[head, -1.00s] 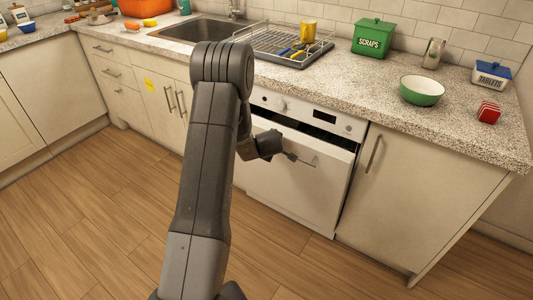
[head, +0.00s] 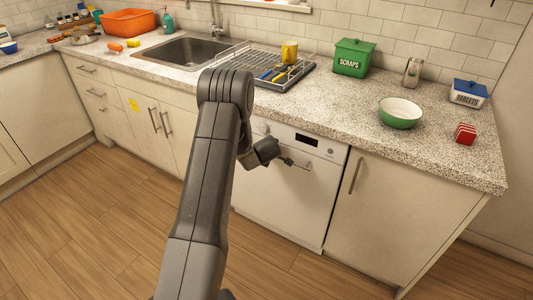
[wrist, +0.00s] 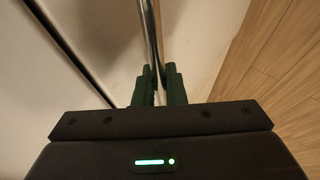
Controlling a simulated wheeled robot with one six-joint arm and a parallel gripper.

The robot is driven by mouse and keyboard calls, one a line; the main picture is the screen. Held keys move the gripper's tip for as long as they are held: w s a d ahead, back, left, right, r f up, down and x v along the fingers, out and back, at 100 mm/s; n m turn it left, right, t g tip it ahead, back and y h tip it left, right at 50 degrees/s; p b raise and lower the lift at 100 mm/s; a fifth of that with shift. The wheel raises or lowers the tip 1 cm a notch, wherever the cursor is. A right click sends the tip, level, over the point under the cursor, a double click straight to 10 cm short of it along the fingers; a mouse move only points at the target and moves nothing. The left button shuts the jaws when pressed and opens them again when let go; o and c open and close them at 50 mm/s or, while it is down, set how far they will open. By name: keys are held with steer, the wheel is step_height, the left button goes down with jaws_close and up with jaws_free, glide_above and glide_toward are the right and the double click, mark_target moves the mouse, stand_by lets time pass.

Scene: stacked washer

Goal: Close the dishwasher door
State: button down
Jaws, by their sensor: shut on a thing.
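The white dishwasher door (head: 290,200) stands upright in the head view, its top against the control panel (head: 305,142) with no clear gap showing. It looks flush with the cabinet fronts. My gripper (head: 287,161) is at the upper part of the door, at its handle. In the wrist view my gripper (wrist: 158,88) has its two dark fingers closed around the shiny metal handle bar (wrist: 150,35).
A cabinet door with a vertical handle (head: 355,176) is right of the dishwasher. The counter (head: 340,110) above holds a green bowl (head: 400,113), a scraps bin (head: 352,58) and a dish rack (head: 265,67). The wooden floor (head: 90,225) in front is clear.

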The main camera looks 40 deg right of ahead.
steer(key=c, duration=1.5)
jaws_free()
steer(key=shift+w+d+r, duration=0.25)
steer(key=shift+d+r, duration=0.1)
steer(key=shift+r, duration=0.05)
steer(key=shift+s+a+r, duration=0.2)
steer(key=shift+s+r, duration=0.2)
steer(key=shift+r, duration=0.05)
steer(key=v, duration=1.2)
steer(key=shift+s+a+f, duration=0.15)
steer(key=shift+s+a, duration=0.2)
steer(key=shift+a, duration=0.05)
steer(key=x, duration=1.2)
steer(key=shift+w+d, duration=0.15)
steer(key=shift+d, duration=0.05)
